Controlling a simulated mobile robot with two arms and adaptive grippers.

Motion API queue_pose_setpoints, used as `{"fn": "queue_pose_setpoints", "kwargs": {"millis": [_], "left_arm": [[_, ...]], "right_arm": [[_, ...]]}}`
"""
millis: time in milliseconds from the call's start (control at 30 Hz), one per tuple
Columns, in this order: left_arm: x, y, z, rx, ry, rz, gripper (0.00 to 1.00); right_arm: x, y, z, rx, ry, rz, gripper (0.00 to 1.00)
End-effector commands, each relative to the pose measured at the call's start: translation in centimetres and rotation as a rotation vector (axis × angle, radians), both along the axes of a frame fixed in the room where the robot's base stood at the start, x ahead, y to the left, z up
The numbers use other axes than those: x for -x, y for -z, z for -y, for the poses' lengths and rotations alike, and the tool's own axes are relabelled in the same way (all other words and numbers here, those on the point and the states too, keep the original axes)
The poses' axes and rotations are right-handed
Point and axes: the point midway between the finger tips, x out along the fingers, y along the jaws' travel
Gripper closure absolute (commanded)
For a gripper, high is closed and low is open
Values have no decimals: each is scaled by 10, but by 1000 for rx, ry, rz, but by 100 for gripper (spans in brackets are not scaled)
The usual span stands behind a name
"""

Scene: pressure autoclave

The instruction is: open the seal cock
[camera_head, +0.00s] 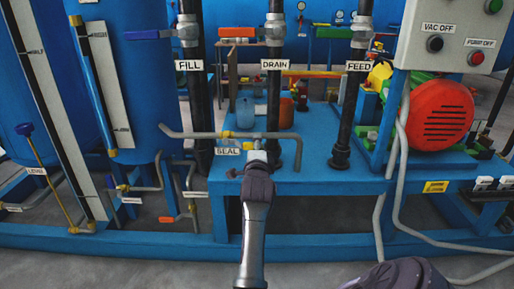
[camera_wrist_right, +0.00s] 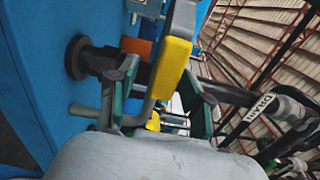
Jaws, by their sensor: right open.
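The SEAL label (camera_head: 228,151) hangs at the blue frame's front edge in the head view. Above it runs a thin grey pipe (camera_head: 190,134) with a yellow fitting (camera_head: 227,134). My right gripper (camera_head: 258,156) is at the pipe, just right of the label, and hides the cock's handle there. In the right wrist view, my right gripper (camera_wrist_right: 160,88) is open. Its two fingers stand on either side of a bent grey bar with a yellow sleeve (camera_wrist_right: 172,66). I cannot tell whether they touch it. My left gripper is not in view.
A black DRAIN pipe (camera_head: 274,100) stands just behind my right gripper, with a FEED pipe (camera_head: 350,115) to the right and a FILL pipe (camera_head: 197,95) to the left. A red motor cover (camera_head: 440,114) and a control box (camera_head: 455,35) are at right. Blue tanks (camera_head: 135,80) stand at left.

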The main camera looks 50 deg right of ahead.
Motion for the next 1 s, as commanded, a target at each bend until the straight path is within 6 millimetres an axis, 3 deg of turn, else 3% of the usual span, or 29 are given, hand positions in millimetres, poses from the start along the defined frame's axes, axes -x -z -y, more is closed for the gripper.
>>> {"fn": "queue_pose_setpoints", "kwargs": {"millis": [267,500,700,1000], "left_arm": [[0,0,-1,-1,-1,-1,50],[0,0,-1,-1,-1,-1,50],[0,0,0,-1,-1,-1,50],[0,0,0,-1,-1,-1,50]], "right_arm": [[0,-17,0,3,2,5,50],[0,-65,0,3,1,10,50],[0,-93,0,3,1,5,50],[0,-101,0,1,0,1,50]]}}
